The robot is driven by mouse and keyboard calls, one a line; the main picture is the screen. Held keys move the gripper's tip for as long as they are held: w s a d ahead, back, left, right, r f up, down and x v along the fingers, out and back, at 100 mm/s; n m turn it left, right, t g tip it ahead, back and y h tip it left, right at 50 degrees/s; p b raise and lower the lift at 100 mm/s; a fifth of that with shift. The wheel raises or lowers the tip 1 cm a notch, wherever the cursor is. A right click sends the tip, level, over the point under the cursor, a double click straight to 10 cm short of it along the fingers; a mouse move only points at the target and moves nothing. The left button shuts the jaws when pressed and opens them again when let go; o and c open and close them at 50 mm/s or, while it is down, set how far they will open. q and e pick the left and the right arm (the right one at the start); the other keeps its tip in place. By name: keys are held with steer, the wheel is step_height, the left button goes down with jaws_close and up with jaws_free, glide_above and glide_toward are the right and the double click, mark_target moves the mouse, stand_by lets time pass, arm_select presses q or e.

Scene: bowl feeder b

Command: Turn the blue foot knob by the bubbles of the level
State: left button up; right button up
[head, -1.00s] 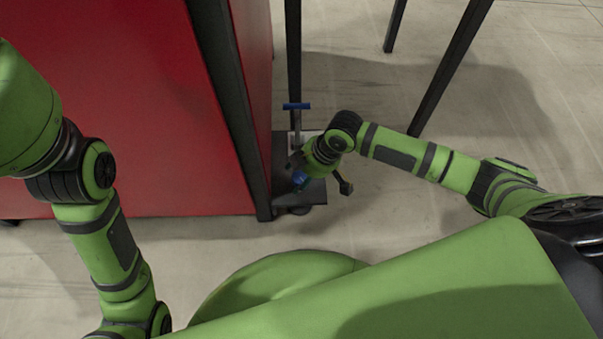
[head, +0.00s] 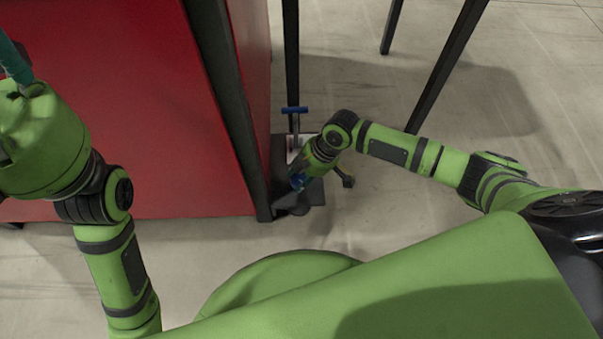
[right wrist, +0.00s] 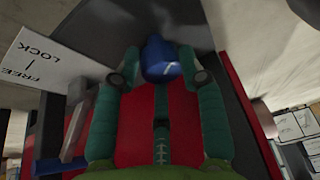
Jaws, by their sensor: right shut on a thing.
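The blue foot knob (right wrist: 160,58) shows at the upper middle of the right wrist view. My right gripper (right wrist: 158,80) has its teal fingers on either side of it and is shut on it. In the head view a small blue part of the knob (head: 297,181) shows low beside the cabinet's corner, mostly covered by my right wrist. My left gripper (head: 14,60) shows only as a teal piece at the upper left edge; its fingertips are out of view. I cannot make out the level or its bubbles.
A red cabinet (head: 110,110) with a dark frame stands to the left. A blue T-handle (head: 295,110) stands beyond the knob. A white FREE/LOCK plate (right wrist: 38,62) is near the right gripper. Dark table legs (head: 447,65) stand behind; the floor to the right is clear.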

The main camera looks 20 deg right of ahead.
steer(key=o, duration=1.1)
steer(key=shift+s+a, duration=0.1)
steer(key=shift+a, duration=0.4)
steer(key=shift+d, duration=0.1)
steer(key=shift+d, duration=0.1)
steer(key=shift+d+r, duration=0.25)
steer(key=shift+r, duration=0.2)
steer(key=v, duration=1.1)
